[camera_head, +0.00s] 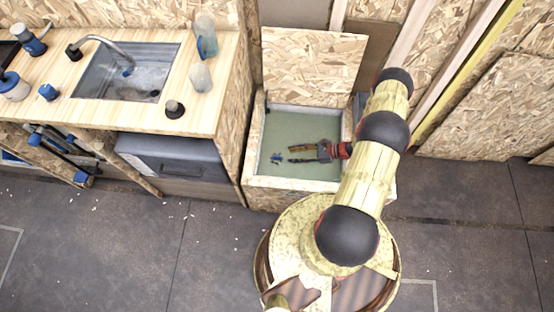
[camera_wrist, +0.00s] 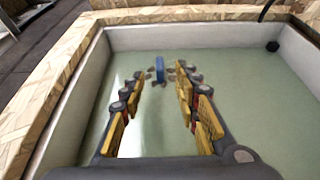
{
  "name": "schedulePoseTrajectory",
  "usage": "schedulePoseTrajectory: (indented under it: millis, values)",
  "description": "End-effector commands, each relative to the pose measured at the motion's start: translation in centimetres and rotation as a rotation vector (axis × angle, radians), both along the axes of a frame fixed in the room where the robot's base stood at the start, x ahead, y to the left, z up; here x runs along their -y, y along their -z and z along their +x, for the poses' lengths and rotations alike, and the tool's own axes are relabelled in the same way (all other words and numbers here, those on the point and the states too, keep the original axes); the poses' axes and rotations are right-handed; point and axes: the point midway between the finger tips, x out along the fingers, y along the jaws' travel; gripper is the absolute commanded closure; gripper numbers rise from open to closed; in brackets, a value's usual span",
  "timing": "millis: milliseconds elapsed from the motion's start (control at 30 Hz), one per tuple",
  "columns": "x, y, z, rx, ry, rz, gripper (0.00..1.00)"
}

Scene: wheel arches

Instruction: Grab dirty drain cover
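A small blue piece (camera_head: 277,158), which may be the drain cover, is in the open box, over its pale green bottom or water. It also shows in the wrist view (camera_wrist: 160,69), upright and thin, in line with the gap between my fingertips. My gripper (camera_head: 290,155) is inside the box with its fingers apart, pointing left at the piece. In the wrist view my gripper (camera_wrist: 160,77) is empty between the fingers. I cannot tell whether a fingertip touches the piece, and no dirt on it can be made out.
The wooden box (camera_wrist: 62,75) has pale inner walls around my fingers and a raised lid (camera_head: 312,65) behind. A black knob (camera_wrist: 272,46) is near its far right corner. A counter with a sink (camera_head: 125,75) stands left. Open floor (camera_head: 130,250) lies in front.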

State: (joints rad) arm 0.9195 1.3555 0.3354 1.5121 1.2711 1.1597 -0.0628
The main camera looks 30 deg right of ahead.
Motion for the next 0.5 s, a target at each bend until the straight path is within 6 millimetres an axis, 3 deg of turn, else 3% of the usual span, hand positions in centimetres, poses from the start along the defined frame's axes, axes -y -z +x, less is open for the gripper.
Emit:
schedulePoseTrajectory:
  millis: [500]
  values:
    - [-4.9,2.7,3.1,0.0,-0.005,0.0,0.68]
